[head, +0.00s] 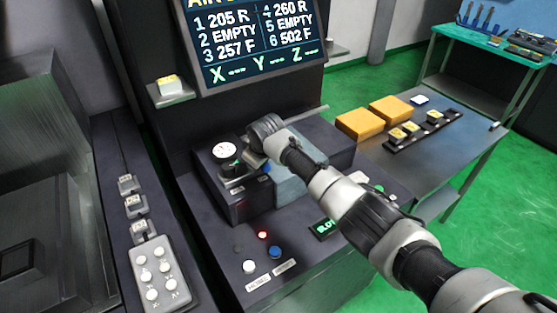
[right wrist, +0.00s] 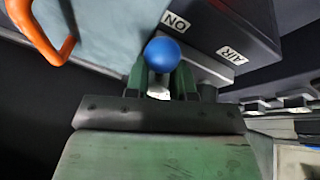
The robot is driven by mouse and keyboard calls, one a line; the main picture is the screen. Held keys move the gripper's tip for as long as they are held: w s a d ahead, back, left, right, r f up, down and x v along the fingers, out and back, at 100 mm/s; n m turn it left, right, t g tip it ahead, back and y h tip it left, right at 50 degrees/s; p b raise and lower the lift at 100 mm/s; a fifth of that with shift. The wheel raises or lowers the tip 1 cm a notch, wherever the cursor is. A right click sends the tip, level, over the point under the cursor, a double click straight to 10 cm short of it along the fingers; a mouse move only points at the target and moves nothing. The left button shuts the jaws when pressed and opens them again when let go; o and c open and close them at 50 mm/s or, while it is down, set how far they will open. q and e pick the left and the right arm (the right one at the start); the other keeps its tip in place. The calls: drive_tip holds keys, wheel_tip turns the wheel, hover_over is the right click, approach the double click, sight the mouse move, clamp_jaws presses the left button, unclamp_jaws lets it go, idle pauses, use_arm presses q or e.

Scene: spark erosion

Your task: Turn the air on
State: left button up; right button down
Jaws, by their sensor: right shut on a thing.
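My right gripper (right wrist: 162,82) is shut on the round blue knob (right wrist: 162,54) of the air lever in the right wrist view. Beside the knob, a dark block carries an AIR label (right wrist: 232,56) and an ON label (right wrist: 176,23). In the head view my right arm reaches in from the right, and its gripper (head: 255,161) is at the dark valve block (head: 238,204), just right of a round gauge (head: 226,152). My left gripper is not in view.
A screen (head: 262,45) stands above, its top line cut off. A grey button pendant (head: 158,272) hangs at left. White (head: 249,267) and blue (head: 274,252) buttons and a lit red one (head: 262,235) are in front. An orange handle (right wrist: 52,50) lies close to my right gripper.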

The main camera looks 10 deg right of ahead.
drive_tip(key=shift+s+a+f+m+h+p, duration=0.15)
drive_tip(key=shift+m+h+p, duration=0.1)
drive_tip(key=shift+m, duration=0.4)
drive_tip(key=shift+s+a+r+m+h+p, duration=0.1)
drive_tip(key=shift+a+m+h+p, duration=0.15)
drive_tip(key=shift+m, duration=0.35)
drive_tip(key=shift+s+a+f+m+h+p, duration=0.15)
drive_tip(key=shift+m+h, duration=0.15)
drive_tip(key=shift+m, duration=0.35)
drive_tip(key=c, duration=1)
unclamp_jaws()
drive_tip(key=shift+r, duration=0.1)
drive_tip(key=shift+r, duration=0.1)
drive_tip(key=shift+r, duration=0.2)
drive_tip(key=b+v, duration=0.1)
drive_tip(key=v, duration=0.9)
drive_tip(key=shift+s+r, duration=0.1)
drive_tip(key=shift+s, duration=0.05)
